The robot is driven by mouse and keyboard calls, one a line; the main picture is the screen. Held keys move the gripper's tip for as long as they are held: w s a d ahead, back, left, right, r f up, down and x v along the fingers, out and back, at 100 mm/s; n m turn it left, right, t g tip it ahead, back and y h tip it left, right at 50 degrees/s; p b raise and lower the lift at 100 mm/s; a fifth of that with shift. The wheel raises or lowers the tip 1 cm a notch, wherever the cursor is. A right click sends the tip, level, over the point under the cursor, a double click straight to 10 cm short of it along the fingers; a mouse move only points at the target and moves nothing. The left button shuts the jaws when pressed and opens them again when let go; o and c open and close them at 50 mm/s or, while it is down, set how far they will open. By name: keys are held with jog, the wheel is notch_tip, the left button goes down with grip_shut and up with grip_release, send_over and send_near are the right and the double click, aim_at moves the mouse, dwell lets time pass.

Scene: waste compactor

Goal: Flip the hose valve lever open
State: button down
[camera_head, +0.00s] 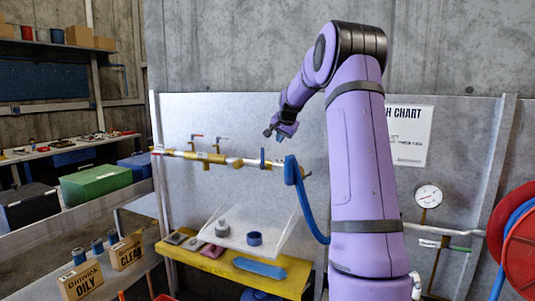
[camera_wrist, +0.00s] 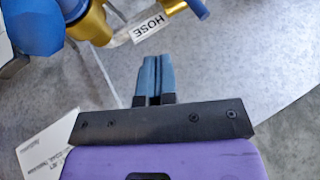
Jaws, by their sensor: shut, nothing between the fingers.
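The HOSE label (camera_wrist: 150,27) sits on a pale pipe stretch at the top of the wrist view. Beside it is a brass valve body (camera_wrist: 172,6) with part of a blue lever (camera_wrist: 198,8), cut off by the picture's top edge. In the head view the blue lever (camera_head: 262,157) stands upright, across the brass and white pipe (camera_head: 232,160). My gripper (camera_head: 285,132) is above and slightly right of the lever, apart from it. Its blue fingers (camera_wrist: 155,72) are together and empty, just below the label in the wrist view.
A blue hose (camera_head: 300,190) hangs from the pipe's right end, close to my arm. Other levers (camera_head: 218,140) stand further left on the pipe. Below are a sloping white tray (camera_head: 238,236) and a yellow shelf (camera_head: 225,268). A gauge (camera_head: 428,196) and red reel (camera_head: 519,255) are right.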

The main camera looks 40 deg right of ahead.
jog(key=w+d+f, duration=0.2)
jog(key=w+f, duration=0.6)
jog(key=w, duration=0.1)
jog(key=shift+w, duration=0.15)
jog(key=shift+a, duration=0.15)
dwell(0.5)
